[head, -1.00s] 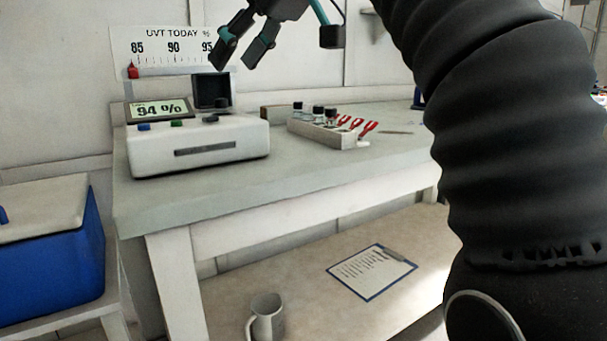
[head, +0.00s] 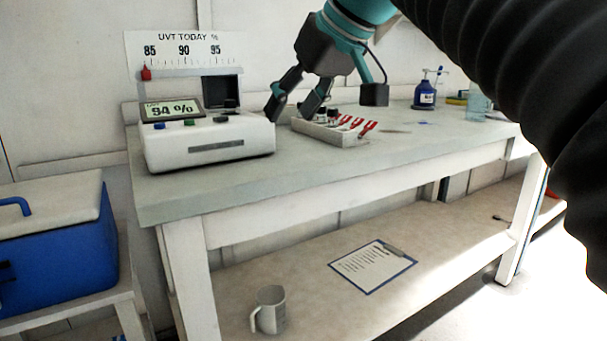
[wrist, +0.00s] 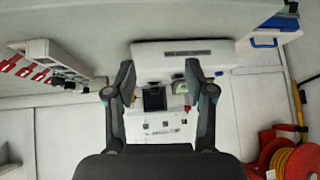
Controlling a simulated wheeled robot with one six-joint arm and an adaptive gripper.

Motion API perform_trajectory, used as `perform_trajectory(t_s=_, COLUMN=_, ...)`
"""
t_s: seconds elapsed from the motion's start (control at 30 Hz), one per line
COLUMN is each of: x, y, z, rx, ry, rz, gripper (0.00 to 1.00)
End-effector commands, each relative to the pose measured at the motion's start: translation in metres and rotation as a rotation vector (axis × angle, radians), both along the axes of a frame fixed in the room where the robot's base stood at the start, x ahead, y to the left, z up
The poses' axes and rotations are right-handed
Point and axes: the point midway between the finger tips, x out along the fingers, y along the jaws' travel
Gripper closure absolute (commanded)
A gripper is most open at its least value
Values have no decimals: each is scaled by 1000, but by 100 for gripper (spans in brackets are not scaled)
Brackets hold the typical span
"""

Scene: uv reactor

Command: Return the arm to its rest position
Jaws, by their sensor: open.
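My gripper (head: 293,108) is open and empty in the head view, its fingers pointing down. It hangs in front of the right end of the white UVT meter (head: 210,146) and the left end of the white rack (head: 330,131). In the wrist view my gripper (wrist: 160,95) shows two spread fingers with nothing between them; the meter (wrist: 185,53) lies beyond them. My dark sleeved arm fills the upper right of the head view.
The rack holds dark-capped vials and red-handled items (head: 368,127). A blue bottle (head: 425,96) and a clear beaker (head: 479,103) stand at the bench's far right. A blue cooler (head: 60,250) stands left.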

Motion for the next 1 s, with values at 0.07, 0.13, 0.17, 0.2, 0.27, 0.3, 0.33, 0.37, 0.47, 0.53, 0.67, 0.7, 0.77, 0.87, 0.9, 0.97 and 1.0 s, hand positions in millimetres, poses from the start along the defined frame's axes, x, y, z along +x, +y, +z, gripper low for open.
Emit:
perform_trajectory(t_s=0.07, x=-8, y=-18, z=-19, rx=-8, ry=24, rz=-71, gripper=46)
perform_trajectory(t_s=0.13, x=-15, y=-33, z=-40, rx=-17, ry=42, rz=-134, gripper=46)
perform_trajectory(t_s=0.17, x=-19, y=-40, z=-49, rx=-21, ry=51, rz=-162, gripper=46)
perform_trajectory(t_s=0.2, x=-23, y=-48, z=-62, rx=-26, ry=60, rz=-197, gripper=46)
perform_trajectory(t_s=0.27, x=-32, y=-61, z=-82, rx=-35, ry=72, rz=-248, gripper=46)
perform_trajectory(t_s=0.3, x=-38, y=-70, z=-96, rx=-39, ry=81, rz=-282, gripper=46)
perform_trajectory(t_s=0.33, x=-42, y=-76, z=-107, rx=-45, ry=88, rz=-306, gripper=46)
perform_trajectory(t_s=0.37, x=-48, y=-82, z=-117, rx=-51, ry=94, rz=-330, gripper=46)
perform_trajectory(t_s=0.47, x=-66, y=-102, z=-155, rx=-67, ry=113, rz=-408, gripper=46)
perform_trajectory(t_s=0.53, x=-80, y=-116, z=-183, rx=-79, ry=124, rz=-460, gripper=46)
perform_trajectory(t_s=0.67, x=-110, y=-139, z=-236, rx=-104, ry=143, rz=-549, gripper=46)
perform_trajectory(t_s=0.7, x=-119, y=-145, z=-252, rx=-111, ry=149, rz=-573, gripper=46)
perform_trajectory(t_s=0.77, x=-131, y=-153, z=-274, rx=-122, ry=155, rz=-605, gripper=46)
perform_trajectory(t_s=0.87, x=-149, y=-163, z=-305, rx=-135, ry=165, rz=-644, gripper=46)
perform_trajectory(t_s=0.9, x=-154, y=-166, z=-314, rx=-139, ry=166, rz=-657, gripper=46)
perform_trajectory(t_s=0.97, x=-160, y=-168, z=-325, rx=-142, ry=170, rz=-671, gripper=46)
perform_trajectory(t_s=1.0, x=-163, y=-169, z=-330, rx=-146, ry=170, rz=-675, gripper=46)
